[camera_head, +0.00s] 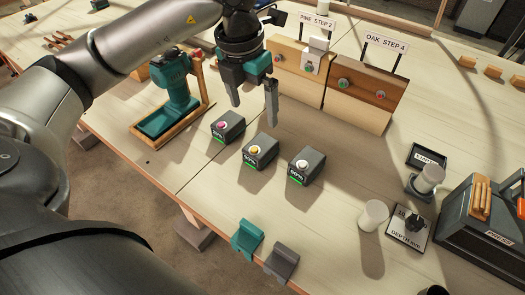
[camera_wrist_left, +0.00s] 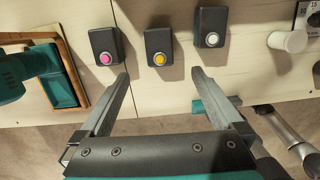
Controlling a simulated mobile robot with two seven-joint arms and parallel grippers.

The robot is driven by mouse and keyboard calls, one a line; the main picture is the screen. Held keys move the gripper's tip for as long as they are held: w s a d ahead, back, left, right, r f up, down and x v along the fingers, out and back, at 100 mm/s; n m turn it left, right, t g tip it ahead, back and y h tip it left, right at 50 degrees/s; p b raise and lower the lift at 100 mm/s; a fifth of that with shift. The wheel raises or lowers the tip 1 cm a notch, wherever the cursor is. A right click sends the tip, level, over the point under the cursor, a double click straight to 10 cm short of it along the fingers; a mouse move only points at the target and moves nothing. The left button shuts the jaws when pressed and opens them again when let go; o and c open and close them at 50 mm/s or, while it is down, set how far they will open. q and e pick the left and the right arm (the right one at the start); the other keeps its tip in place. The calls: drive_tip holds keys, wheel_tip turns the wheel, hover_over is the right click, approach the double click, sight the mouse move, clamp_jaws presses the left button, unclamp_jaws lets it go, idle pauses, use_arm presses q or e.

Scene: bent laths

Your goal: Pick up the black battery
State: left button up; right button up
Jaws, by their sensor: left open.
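Three dark, near-black battery blocks stand apart in a row on the table. One has a pink button (camera_head: 231,124), the middle one a yellow button (camera_head: 262,152), and the right one a white button (camera_head: 307,166). Each shows a percentage label with a green line on its front. My left gripper (camera_head: 254,112) is open and empty above and behind the row. In the left wrist view, the pink-button block (camera_wrist_left: 105,45), yellow-button block (camera_wrist_left: 158,45) and white-button block (camera_wrist_left: 210,27) lie beyond the open jaws (camera_wrist_left: 160,73). My right gripper is not seen.
A teal drill (camera_head: 176,82) stands in a wooden-framed tray left of the blocks. Wooden boards (camera_head: 362,98) with signs stand behind. A white cylinder (camera_head: 373,215) and a dark toolbox (camera_head: 478,222) are at right. Teal (camera_head: 247,240) and grey (camera_head: 282,262) brackets sit at the front edge.

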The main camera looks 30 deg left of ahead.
use_arm(q)
drive_tip(key=b, duration=0.1)
hover_over(260, 145)
drive_tip(key=s, duration=0.1)
wheel_tip(260, 145, down, 8)
drive_tip(key=shift+s, duration=0.1)
drive_tip(key=f, duration=0.2)
drive_tip(key=w+f, duration=0.1)
drive_tip(key=f, duration=0.2)
drive_tip(key=shift+b, duration=0.35)
drive_tip(key=shift+w, duration=0.1)
clamp_jaws()
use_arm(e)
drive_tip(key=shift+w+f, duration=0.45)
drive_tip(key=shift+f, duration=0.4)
